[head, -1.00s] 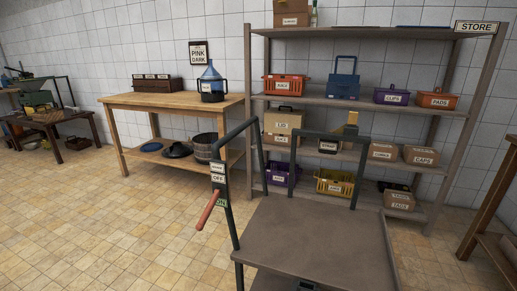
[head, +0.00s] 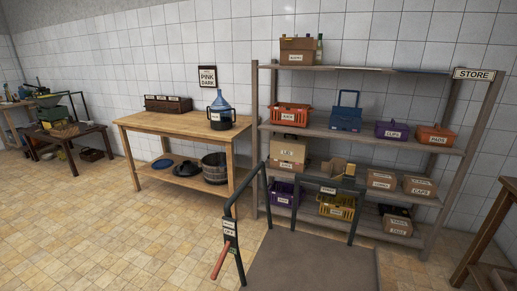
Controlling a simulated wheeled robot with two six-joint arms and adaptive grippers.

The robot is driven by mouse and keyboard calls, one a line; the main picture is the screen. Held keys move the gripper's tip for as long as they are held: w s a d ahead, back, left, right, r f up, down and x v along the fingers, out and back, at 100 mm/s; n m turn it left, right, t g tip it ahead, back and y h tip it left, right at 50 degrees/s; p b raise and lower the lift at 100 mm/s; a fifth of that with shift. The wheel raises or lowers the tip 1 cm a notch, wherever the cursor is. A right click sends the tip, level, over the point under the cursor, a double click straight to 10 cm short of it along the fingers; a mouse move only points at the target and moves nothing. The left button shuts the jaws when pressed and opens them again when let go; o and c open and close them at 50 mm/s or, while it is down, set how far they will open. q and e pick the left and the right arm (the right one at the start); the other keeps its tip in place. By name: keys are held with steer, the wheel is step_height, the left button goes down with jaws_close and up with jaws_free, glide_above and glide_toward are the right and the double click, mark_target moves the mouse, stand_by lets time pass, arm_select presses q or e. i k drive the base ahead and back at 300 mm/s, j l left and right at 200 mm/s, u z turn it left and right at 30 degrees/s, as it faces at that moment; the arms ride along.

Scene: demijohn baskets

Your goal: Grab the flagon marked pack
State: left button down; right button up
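A blue flagon (head: 222,98) with a narrow neck stands upright in a dark basket (head: 221,119) on the right part of a wooden table. A small white label is on the front of the basket, too small to read, so I cannot tell whether it says pack. Neither of my grippers shows in the head view.
The wooden table (head: 160,121) also bears a brown crate (head: 168,104), with a bucket (head: 214,168) on its lower shelf. A loaded shelf rack (head: 375,136) stands right. A trolley (head: 310,262) with a lever is in front. The tiled floor (head: 110,225) is open at left.

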mark_target(221, 118)
steer(key=i+j+u, duration=0.3)
steer(key=j+u, duration=0.15)
steer(key=i+j+u, duration=0.55)
steer(key=i+j, duration=0.15)
steer(key=i, duration=0.15)
steer(key=i+j+u, duration=0.25)
steer(key=i+j, duration=0.15)
steer(key=i, duration=0.35)
steer(key=i+l+z, duration=0.2)
steer(key=i+z, duration=0.2)
steer(key=i, duration=0.3)
steer(key=i+z, duration=0.35)
steer(key=i, duration=0.35)
steer(key=i+j+z, duration=0.2)
steer(key=i+z, duration=0.2)
steer(key=i, duration=0.3)
